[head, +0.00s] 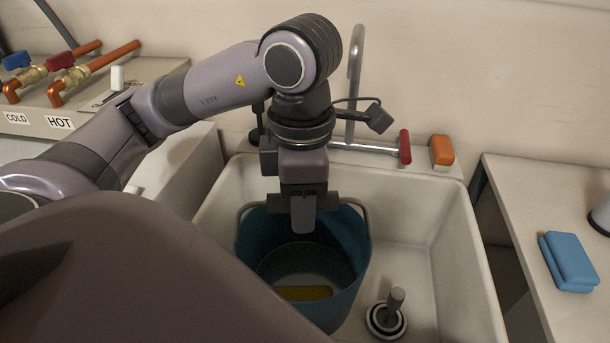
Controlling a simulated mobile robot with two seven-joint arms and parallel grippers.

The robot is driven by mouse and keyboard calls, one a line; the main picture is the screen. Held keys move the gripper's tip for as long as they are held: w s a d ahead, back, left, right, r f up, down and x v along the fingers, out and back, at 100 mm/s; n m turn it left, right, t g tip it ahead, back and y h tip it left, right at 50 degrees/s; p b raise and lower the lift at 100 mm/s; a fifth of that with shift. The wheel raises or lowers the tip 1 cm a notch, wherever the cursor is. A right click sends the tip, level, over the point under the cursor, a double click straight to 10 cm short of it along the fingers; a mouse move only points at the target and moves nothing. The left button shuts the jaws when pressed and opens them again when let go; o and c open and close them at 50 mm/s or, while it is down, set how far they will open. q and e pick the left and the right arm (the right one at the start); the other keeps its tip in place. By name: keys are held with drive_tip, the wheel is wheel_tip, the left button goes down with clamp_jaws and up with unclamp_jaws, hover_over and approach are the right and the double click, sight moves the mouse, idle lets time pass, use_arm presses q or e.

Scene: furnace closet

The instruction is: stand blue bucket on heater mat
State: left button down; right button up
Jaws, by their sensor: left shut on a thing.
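The blue bucket (345,265) stands upright in the white sink, with its grey handle arms at both sides. A yellow thing (303,293) shows at its bottom. My left gripper (303,212) points down at the bucket's far rim and is shut on it, with one finger showing on the inner side. I cannot tell whether the bucket's base touches the sink floor. I see no heater mat in this view. My right gripper is out of view.
The sink (425,225) has a drain plug (388,315) right of the bucket. A faucet with a red-ended lever (404,147) and an orange sponge (442,151) are behind. A blue sponge (569,261) lies on the right counter. Copper pipes (85,70) are at left.

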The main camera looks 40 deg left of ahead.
use_arm(q)
drive_tip(key=shift+r, duration=0.25)
drive_tip(key=shift+r+p, duration=3.35)
drive_tip(key=shift+r, duration=2.5)
